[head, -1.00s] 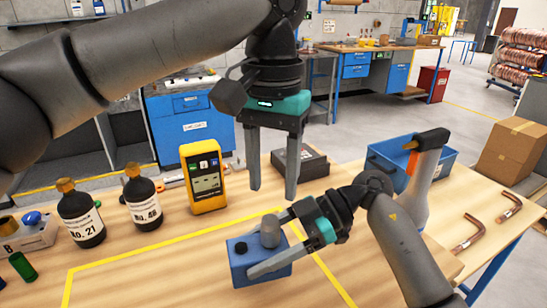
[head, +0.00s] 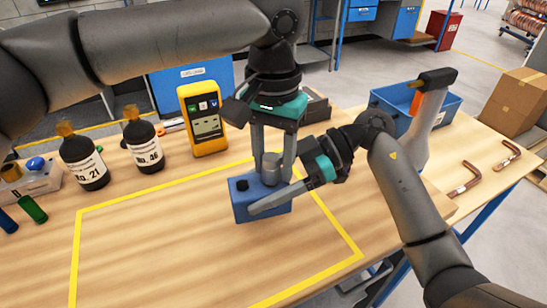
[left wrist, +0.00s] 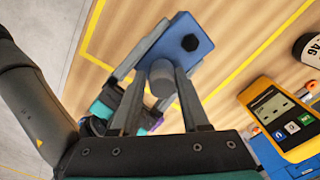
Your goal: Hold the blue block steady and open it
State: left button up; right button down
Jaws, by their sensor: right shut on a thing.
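The blue block (head: 240,204) sits on the table inside a yellow outline, with a dark round spot on top and a grey cylindrical knob (head: 271,168) at its right end. My right gripper (head: 260,192) is shut on the block, one finger along the near side; the far finger is mostly hidden. My left gripper (head: 272,172) points down over the knob, open, with a finger on each side of it. In the left wrist view the knob (left wrist: 162,80) shows between the two fingers and the block (left wrist: 184,40) lies beyond. I cannot tell whether the fingers touch the knob.
A yellow meter (head: 203,120) and two dark bottles, No. 46 (head: 143,146) and No. 21 (head: 82,165), stand behind. A blue bin (head: 445,105), a grey-and-orange tool (head: 424,125) and copper tubes (head: 465,180) are at right. The outlined area left of the block is clear.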

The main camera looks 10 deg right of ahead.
aim_at(273, 156)
pick_arm(q)
grip_shut()
jog(key=shift+r, duration=0.2)
dwell(0.6)
jog(key=shift+r, duration=0.95)
jog(key=shift+r, duration=2)
